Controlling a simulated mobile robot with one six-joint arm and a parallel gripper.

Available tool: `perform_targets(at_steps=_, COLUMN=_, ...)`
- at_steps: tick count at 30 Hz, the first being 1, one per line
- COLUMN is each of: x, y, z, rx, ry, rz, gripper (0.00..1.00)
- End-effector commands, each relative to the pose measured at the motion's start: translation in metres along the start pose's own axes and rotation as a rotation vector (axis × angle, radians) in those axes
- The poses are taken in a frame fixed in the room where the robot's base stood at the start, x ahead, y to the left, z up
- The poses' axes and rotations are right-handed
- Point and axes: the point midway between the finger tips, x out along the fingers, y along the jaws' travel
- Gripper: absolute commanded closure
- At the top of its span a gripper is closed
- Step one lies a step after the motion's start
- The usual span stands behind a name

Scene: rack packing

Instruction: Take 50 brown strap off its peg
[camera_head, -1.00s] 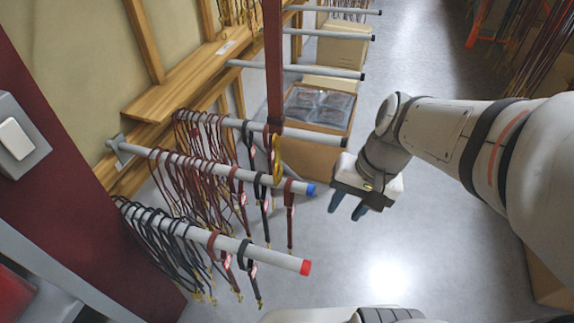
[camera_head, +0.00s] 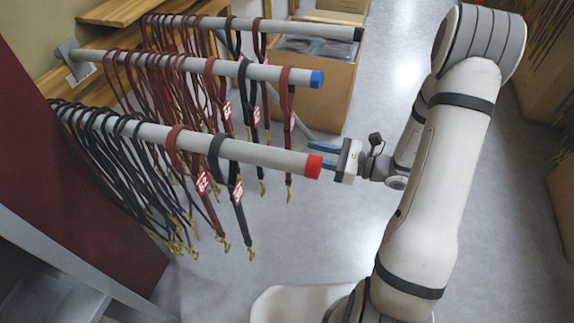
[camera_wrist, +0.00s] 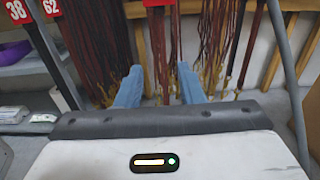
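A brown strap (camera_head: 289,90) hangs nearest the free end of the blue-tipped peg (camera_head: 262,73); its red tag (camera_head: 293,121) is too small to read. In the wrist view a brown strap (camera_wrist: 158,45) with a cut-off red tag (camera_wrist: 157,3) hangs in line with the gap between my fingers; its number is hidden. My gripper (camera_head: 318,153) is open and empty, fingers pointing left, just right of that hanging strap and beside the red tip of the front peg. It also shows in the wrist view (camera_wrist: 159,68), its two blue fingers apart.
The red-tipped front peg (camera_head: 265,155) carries several black straps, a brown strap tagged 62 (camera_head: 175,145) and a black strap tagged 38 (camera_head: 217,150). A black-tipped peg (camera_head: 310,31) runs behind. A cardboard box (camera_head: 330,90) stands beyond. Floor on the right is clear.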

Motion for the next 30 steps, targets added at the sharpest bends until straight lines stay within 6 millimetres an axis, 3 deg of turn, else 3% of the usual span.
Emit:
perform_targets(at_steps=11, x=0.034, y=-0.003, z=-0.005, rx=0.007, ry=-0.008, rz=-0.013, gripper=0.66)
perform_targets(at_steps=19, x=0.071, y=-0.005, z=-0.004, rx=0.007, ry=-0.008, rz=-0.012, gripper=0.66)
perform_targets(at_steps=29, x=0.077, y=-0.005, z=-0.003, rx=0.009, ry=-0.007, rz=-0.015, gripper=0.66)
perform_targets(at_steps=30, x=0.077, y=-0.005, z=-0.003, rx=0.009, ry=-0.007, rz=-0.015, gripper=0.69)
